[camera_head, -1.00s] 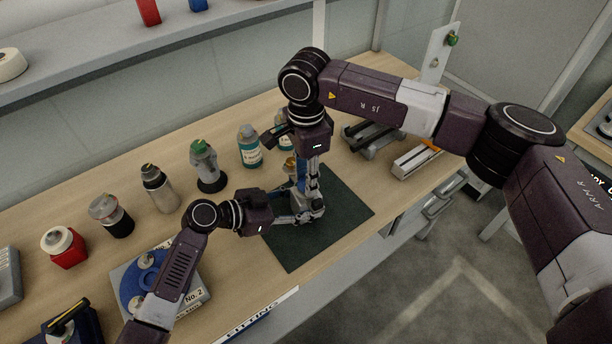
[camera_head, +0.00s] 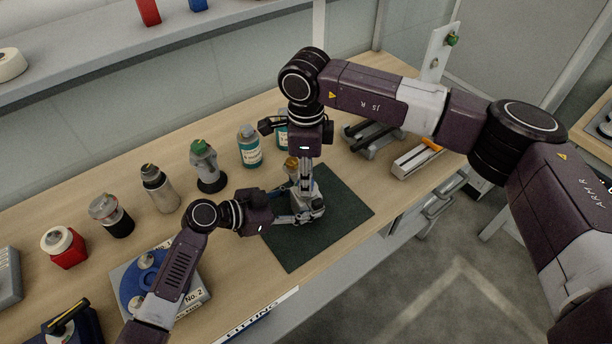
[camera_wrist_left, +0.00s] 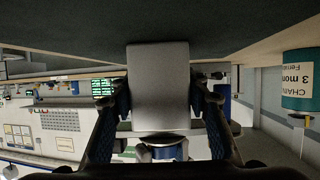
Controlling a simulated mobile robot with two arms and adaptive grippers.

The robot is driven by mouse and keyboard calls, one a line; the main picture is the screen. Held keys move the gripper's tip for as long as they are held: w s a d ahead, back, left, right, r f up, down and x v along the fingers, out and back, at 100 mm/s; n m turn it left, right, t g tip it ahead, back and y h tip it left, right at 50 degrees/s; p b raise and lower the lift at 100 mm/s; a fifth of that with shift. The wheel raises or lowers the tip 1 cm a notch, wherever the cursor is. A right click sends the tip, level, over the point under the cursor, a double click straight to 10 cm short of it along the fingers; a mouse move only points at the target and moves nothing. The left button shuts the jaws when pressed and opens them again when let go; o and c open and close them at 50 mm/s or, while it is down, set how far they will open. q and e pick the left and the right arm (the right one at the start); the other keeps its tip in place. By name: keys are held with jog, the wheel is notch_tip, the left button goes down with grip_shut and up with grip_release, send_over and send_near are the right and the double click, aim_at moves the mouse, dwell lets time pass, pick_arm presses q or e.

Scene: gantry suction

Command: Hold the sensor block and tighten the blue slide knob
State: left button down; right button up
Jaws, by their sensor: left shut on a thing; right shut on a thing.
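The grey sensor block (camera_wrist_left: 158,85) fills the middle of the left wrist view, between the two fingers of my left gripper (camera_wrist_left: 160,105). In the head view, my left gripper (camera_head: 300,215) reaches in from the left, low over the dark green mat, shut on the block. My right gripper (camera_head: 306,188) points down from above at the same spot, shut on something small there. The blue slide knob cannot be made out; the right fingers and the fixture cover that place. A brass-coloured part (camera_head: 291,163) shows just left of the right fingers.
The green mat (camera_head: 345,205) is bare on its right side. Several bottles and containers, including a teal-labelled bottle (camera_head: 249,148) and a green-topped one (camera_head: 206,165), line the bench to the left and behind. A blue round fixture (camera_head: 135,285) is at front left. Grey rails (camera_head: 375,138) stand at back right.

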jog(key=shift+r, duration=0.1)
jog(key=o, duration=0.9)
notch_tip(320, 180, up, 12)
jog(key=shift+f, duration=0.1)
